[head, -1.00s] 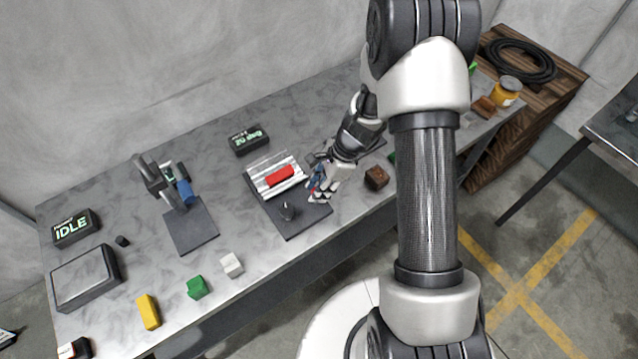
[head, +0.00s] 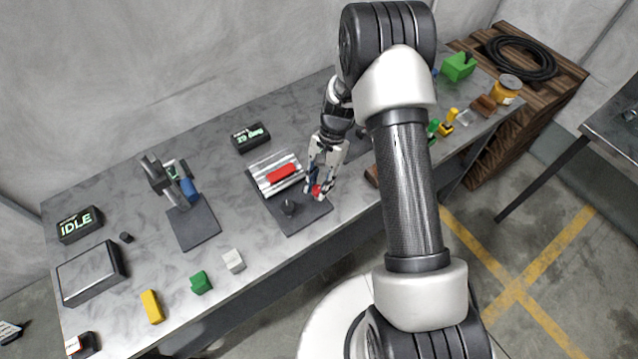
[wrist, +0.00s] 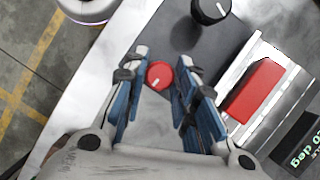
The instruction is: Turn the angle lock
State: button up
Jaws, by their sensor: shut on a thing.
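The red round knob with a white line, which looks like the angle lock (wrist: 159,76), sits on the dark base plate (wrist: 188,38) of the angle fixture. My gripper (wrist: 160,84) is shut on this knob, with one blue-padded finger on either side of it. In the head view my gripper (head: 318,188) points down at the plate's right corner and mostly covers the knob. A black knob with a pointer line (head: 289,207) stands on the same plate, left of my gripper. A red block (head: 282,173) sits on the silver ribbed part (head: 262,162) behind it.
A display reading in degrees (head: 250,137) stands behind the fixture; its digits are hard to read. Another fixture with a blue cylinder (head: 189,188) and an IDLE display (head: 79,225) are at left. White (head: 233,261), green (head: 200,283) and yellow (head: 152,307) blocks lie along the front edge.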

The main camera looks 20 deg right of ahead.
jog(key=shift+n, duration=0.4)
jog(key=o, duration=1.1)
jog(key=shift+c, duration=0.2)
jog(key=v, duration=1.2)
jog(key=shift+w+a, duration=0.1)
jog(key=shift+a, duration=0.05)
